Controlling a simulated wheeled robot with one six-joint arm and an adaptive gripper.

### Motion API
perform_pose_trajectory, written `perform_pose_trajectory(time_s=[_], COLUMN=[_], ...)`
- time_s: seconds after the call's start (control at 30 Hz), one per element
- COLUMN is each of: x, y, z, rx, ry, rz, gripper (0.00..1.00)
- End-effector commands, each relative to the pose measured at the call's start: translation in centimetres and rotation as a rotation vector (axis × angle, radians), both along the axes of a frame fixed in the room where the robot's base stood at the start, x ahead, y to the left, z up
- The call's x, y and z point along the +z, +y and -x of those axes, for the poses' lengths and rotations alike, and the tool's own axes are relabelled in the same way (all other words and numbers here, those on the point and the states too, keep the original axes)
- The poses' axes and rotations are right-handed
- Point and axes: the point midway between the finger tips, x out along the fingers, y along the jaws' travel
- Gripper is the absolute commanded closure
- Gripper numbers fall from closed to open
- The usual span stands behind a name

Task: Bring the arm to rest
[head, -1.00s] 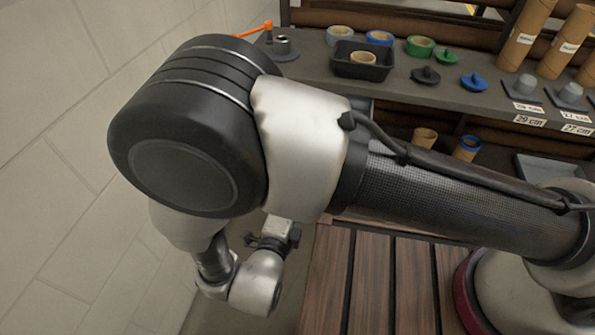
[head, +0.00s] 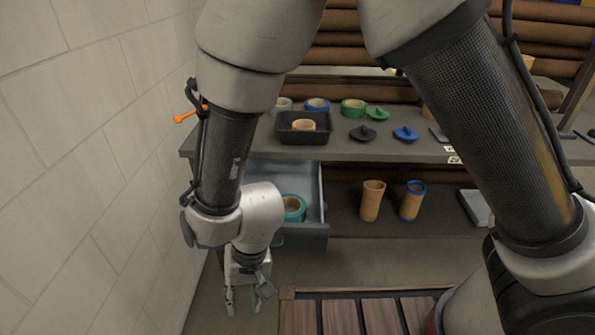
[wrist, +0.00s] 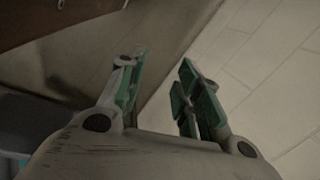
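My arm fills much of the head view, its links bent over the scene and the forearm hanging down at the left. My gripper (head: 243,301) points down in front of the open drawer, to the left of the slatted wooden deck. In the wrist view my gripper (wrist: 162,88) shows two green-padded fingers standing apart with nothing between them. It touches nothing that I can see. Part of the workbench is hidden behind my arm.
An open drawer (head: 311,236) holding a teal roll (head: 293,208) is close behind my gripper. The workbench (head: 353,146) carries a black tray (head: 287,133), tape rolls and knobs. Cardboard tubes (head: 372,201) stand on the lower shelf. A block wall (head: 90,180) is at the left.

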Motion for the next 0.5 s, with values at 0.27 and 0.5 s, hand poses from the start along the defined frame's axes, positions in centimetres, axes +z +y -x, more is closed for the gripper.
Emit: perform_pose_trajectory(time_s=[0.27,0.5], x=[15.0,24.0], y=[-14.9,-30.4], z=[-7.7,-10.0], rx=[0.287,0.255], ry=[0.045,-0.053], rz=[0.041,0.112], gripper=[0.66,0.66])
